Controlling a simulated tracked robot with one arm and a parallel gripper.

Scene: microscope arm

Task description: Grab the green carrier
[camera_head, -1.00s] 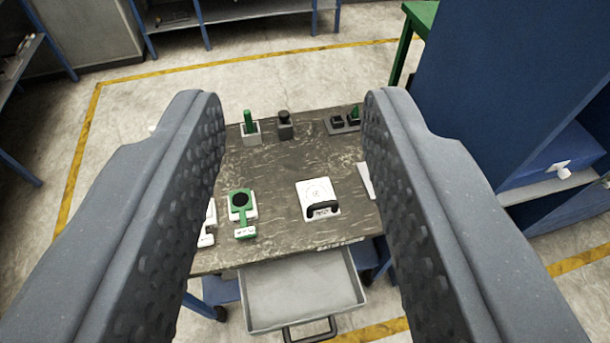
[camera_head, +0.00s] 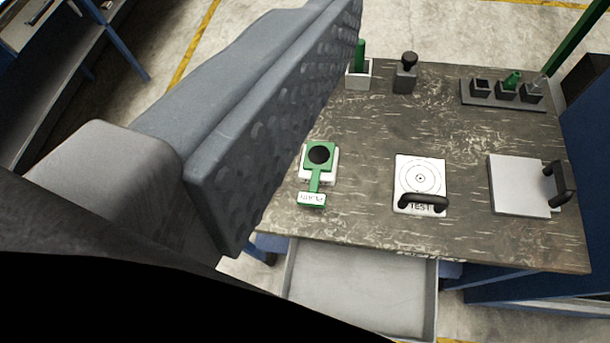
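The green carrier (camera_head: 315,182) is a flat green piece with a round black disc and a narrow handle ending in a white label. It lies on a white base (camera_head: 331,172) on the left part of the dark table. One finger of my gripper (camera_head: 275,125) is large in the foreground, left of the carrier and partly overlapping the table's left side. Its studded pad faces right with nothing against it. The other finger is out of view. My gripper looks open and empty, and the carrier is not held.
A white TEST plate (camera_head: 420,173) and a grey plate (camera_head: 518,184), both with black handles, lie right of the carrier. A green peg in a white block (camera_head: 359,74), a black knob (camera_head: 405,72) and a socket rack (camera_head: 500,98) stand behind. An open drawer (camera_head: 360,285) sticks out in front.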

